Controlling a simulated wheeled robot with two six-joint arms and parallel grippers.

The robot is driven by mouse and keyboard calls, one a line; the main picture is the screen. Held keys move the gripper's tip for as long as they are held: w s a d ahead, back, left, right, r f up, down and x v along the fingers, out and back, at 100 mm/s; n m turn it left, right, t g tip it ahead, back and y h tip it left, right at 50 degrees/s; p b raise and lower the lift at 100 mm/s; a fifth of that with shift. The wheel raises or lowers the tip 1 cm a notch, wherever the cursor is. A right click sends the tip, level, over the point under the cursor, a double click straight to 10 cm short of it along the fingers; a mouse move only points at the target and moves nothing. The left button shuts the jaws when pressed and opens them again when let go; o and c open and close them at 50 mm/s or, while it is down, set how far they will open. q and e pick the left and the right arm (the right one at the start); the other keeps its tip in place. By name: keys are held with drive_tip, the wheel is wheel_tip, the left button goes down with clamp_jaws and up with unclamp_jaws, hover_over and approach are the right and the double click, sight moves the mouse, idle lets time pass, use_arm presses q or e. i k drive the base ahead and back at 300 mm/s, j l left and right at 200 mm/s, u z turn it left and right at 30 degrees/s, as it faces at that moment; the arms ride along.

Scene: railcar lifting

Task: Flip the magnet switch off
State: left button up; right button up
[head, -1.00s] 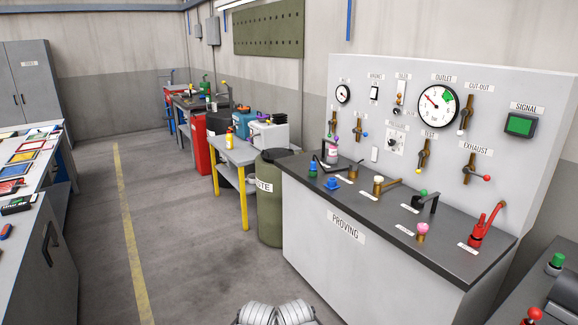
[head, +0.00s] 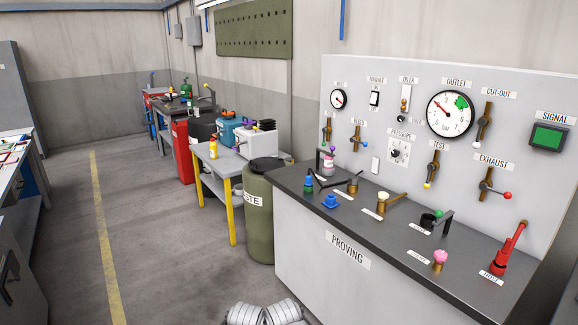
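The magnet switch (head: 374,98) is a small black and white rocker on the pale upright panel of the proving bench. It sits under a small label that appears to read MAGNET, between a small gauge on its left and a brass lever on its right. It is too small to tell which way the rocker is set. Neither of my grippers shows in the head view. Only grey rounded parts, apparently mine, show at the bottom edge, well away from the switch.
The proving bench (head: 325,285) has a dark top with several valves and handles. A large outlet gauge (head: 450,114) and a green signal screen (head: 548,137) are on its panel. A green waste drum (head: 259,225) stands left of the bench. The floor (head: 165,255) to the left is clear.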

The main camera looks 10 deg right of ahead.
sight(374, 96)
drive_tip(key=i+j+z, duration=0.25)
drive_tip(key=i+z, duration=0.25)
drive_tip(key=i+j+z, duration=0.5)
drive_tip(key=i+j, duration=0.5)
drive_tip(key=i+j+u, duration=0.15)
drive_tip(key=i+j, duration=0.35)
drive_tip(key=i, duration=0.15)
